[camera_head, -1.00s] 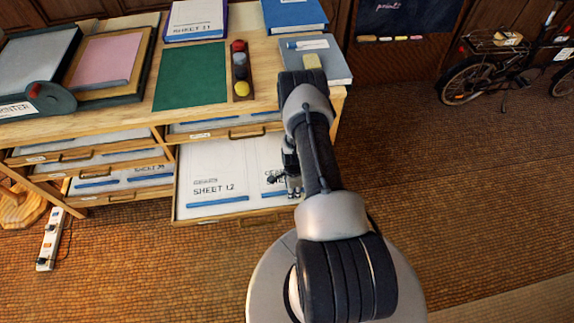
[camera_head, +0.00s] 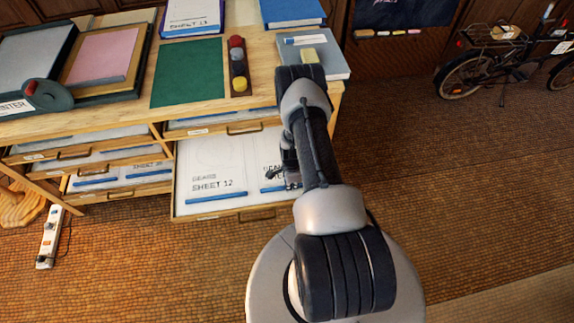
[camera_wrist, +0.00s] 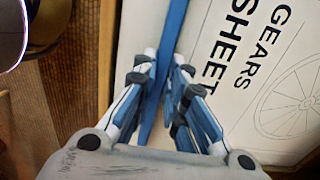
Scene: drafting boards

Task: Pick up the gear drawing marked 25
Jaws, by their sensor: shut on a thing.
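An open drawer (camera_head: 240,214) holds white gear drawings with blue edge strips. The left one reads GEARS SHEET 12 (camera_head: 216,165). Right of it lies another gear drawing (camera_head: 268,160), partly hidden by my arm. My gripper (camera_head: 288,165) is low over that right drawing, its fingertips hard to see there. In the wrist view my gripper (camera_wrist: 164,72) is shut on a blue strip (camera_wrist: 174,35), one finger on each side. Beside the strip is a sheet (camera_wrist: 245,50) reading GEARS SHEET with a wheel drawing. Its number is out of view, so I cannot confirm 25.
The cabinet top above carries a green mat (camera_head: 188,72), a tray of coloured knobs (camera_head: 238,66) and books (camera_head: 315,60). Other drawers (camera_head: 122,188) stand partly open at left. A power strip (camera_head: 48,245) lies on the floor. The floor at right is clear up to a bicycle (camera_head: 500,60).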

